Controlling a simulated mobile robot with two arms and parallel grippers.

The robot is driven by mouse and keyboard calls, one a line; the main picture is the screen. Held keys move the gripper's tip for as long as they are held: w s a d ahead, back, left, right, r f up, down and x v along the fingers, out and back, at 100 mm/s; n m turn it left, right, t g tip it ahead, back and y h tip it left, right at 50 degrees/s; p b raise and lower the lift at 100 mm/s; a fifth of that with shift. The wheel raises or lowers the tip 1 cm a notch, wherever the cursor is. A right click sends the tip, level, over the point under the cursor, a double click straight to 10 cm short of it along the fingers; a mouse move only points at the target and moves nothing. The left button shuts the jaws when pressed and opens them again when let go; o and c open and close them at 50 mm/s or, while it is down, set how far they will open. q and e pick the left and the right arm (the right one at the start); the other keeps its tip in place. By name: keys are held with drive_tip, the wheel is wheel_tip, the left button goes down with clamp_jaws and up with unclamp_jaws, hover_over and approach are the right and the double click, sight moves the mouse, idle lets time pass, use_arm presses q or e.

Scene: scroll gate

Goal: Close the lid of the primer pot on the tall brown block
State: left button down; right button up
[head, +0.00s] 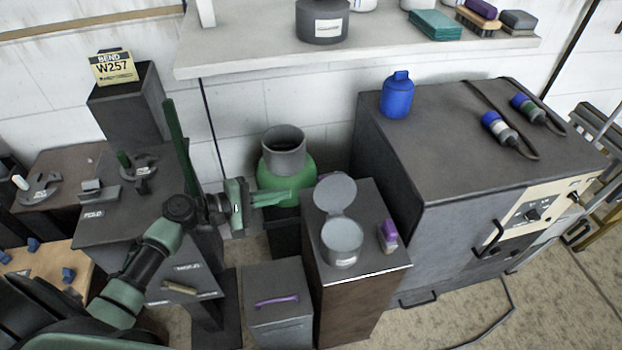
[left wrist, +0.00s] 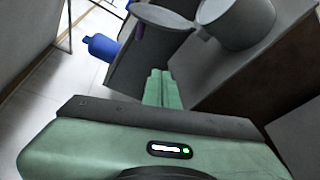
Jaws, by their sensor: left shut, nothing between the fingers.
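The primer pot (head: 342,243) is a grey cup on top of the tall brown block (head: 362,302). Its round grey lid (head: 335,194) stands open, tipped up on the far side of the pot. In the left wrist view the lid (left wrist: 163,16) is at the top, left of the pot (left wrist: 240,22). My left gripper (head: 288,197) is shut and empty. It is left of the lid, apart from it, in front of the green vessel. Its closed fingers (left wrist: 161,86) point toward the lid side in the left wrist view. My right gripper is not in view.
A purple-topped item (head: 388,236) stands on the block, right of the pot. A grey box with a purple handle (head: 277,299) stands left of the block. A green vessel (head: 285,172) is behind. A large dark cabinet (head: 440,170) carries a blue bottle (head: 397,97).

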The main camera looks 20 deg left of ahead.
sight(333, 190)
use_arm(q)
drive_tip(key=w+d+r+n+t+p, duration=0.1)
drive_tip(key=w+d+r+p, duration=0.1)
drive_tip(key=w+d+p, duration=0.2)
drive_tip(key=shift+w+d+r+n+p, duration=0.15)
drive_tip(key=shift+w+d+n+p, duration=0.2)
drive_tip(key=shift+w+d, duration=0.75)
